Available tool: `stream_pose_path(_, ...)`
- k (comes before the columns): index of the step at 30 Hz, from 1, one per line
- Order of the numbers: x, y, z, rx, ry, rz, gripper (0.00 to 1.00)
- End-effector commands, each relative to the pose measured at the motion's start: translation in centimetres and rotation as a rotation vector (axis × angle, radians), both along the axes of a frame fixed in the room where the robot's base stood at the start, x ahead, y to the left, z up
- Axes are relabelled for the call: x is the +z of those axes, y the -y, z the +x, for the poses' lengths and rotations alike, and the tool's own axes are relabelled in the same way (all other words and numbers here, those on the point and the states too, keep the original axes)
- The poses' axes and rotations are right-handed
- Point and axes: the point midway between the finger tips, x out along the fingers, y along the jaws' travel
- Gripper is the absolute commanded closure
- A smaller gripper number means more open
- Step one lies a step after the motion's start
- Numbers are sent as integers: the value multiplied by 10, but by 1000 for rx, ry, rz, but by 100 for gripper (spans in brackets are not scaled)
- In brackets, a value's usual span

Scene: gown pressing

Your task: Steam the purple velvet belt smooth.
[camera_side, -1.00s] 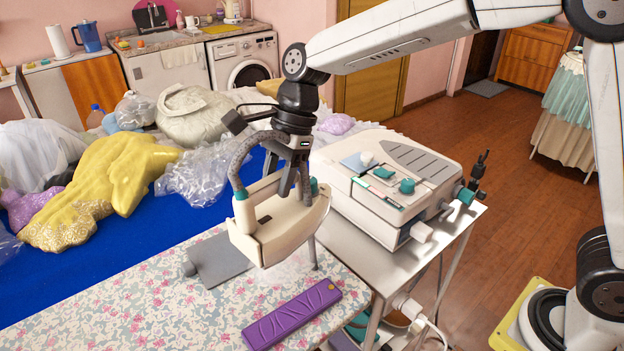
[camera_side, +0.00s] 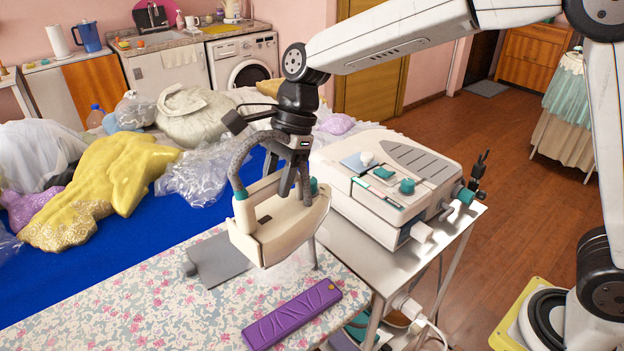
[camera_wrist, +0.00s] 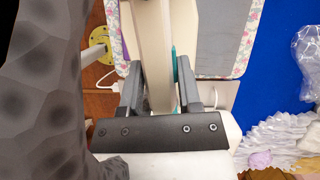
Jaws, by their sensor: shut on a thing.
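The purple velvet belt (camera_side: 292,314) lies flat on the floral ironing board (camera_side: 150,316) near its front right edge, with raised curved marks along it. My gripper (camera_side: 296,190) is shut on the cream steam iron (camera_side: 283,232), and its fingers also show around the handle in the wrist view (camera_wrist: 160,95). The iron is over the board behind the belt, to its upper left, and apart from it in the picture. Faint white steam shows under the iron.
A white steam station (camera_side: 395,185) stands on a metal side table (camera_side: 392,268) right of the board. A grey rest pad (camera_side: 217,260) lies on the board. Behind is a blue surface (camera_side: 130,245) with a yellow garment (camera_side: 105,185) and plastic-wrapped clothes. A grey hose runs by my gripper.

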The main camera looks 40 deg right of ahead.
Motion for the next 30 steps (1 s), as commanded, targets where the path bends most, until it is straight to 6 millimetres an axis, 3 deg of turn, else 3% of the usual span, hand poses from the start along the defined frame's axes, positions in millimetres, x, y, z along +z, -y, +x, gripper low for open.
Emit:
stream_pose_path(17,1,-1,-1,-2,3,1,100)
stream_pose_path(23,-3,-2,-12,-20,2,3,100)
stream_pose_path(30,-14,-4,-40,-64,1,2,100)
